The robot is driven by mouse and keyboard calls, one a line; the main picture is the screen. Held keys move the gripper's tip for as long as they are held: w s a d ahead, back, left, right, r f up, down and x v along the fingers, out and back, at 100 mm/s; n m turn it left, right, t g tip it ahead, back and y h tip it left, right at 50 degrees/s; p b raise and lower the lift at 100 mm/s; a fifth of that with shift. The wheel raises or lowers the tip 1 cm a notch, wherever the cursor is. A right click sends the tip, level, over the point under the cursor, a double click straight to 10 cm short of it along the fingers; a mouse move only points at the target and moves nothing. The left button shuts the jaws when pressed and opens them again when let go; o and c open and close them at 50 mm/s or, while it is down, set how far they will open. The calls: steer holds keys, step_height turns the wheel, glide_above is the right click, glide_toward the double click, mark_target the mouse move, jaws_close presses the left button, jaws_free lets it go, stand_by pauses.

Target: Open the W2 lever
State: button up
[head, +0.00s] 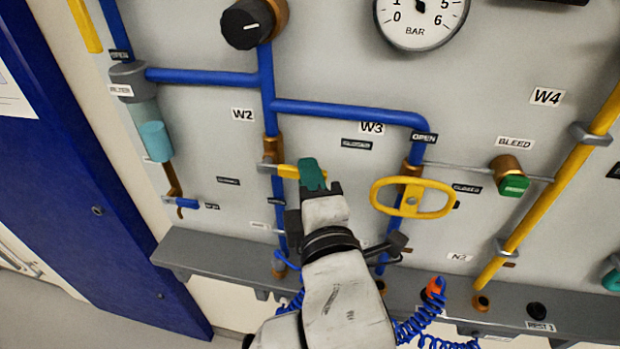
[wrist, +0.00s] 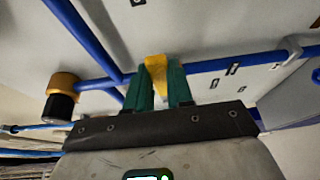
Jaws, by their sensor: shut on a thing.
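The W2 lever (head: 287,171) is a yellow handle on a brass valve in a vertical blue pipe, below the W2 label (head: 242,114). It points right, across the pipe. My gripper (head: 312,174) has green fingers and is shut on the lever, hiding its outer end in the head view. In the wrist view the yellow lever (wrist: 156,70) sits between the two green fingers of my gripper (wrist: 161,88). The blue pipe (wrist: 205,66) runs behind it.
Right of my gripper is a yellow oval W3 handle (head: 411,198). A black knob (head: 247,24) sits above, a green BLEED knob (head: 514,186) farther right. A grey ledge (head: 215,255) with coiled blue hoses (head: 420,322) runs below. A dark blue post (head: 90,180) stands left.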

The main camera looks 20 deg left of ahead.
jaws_close()
steer(key=shift+f, duration=0.15)
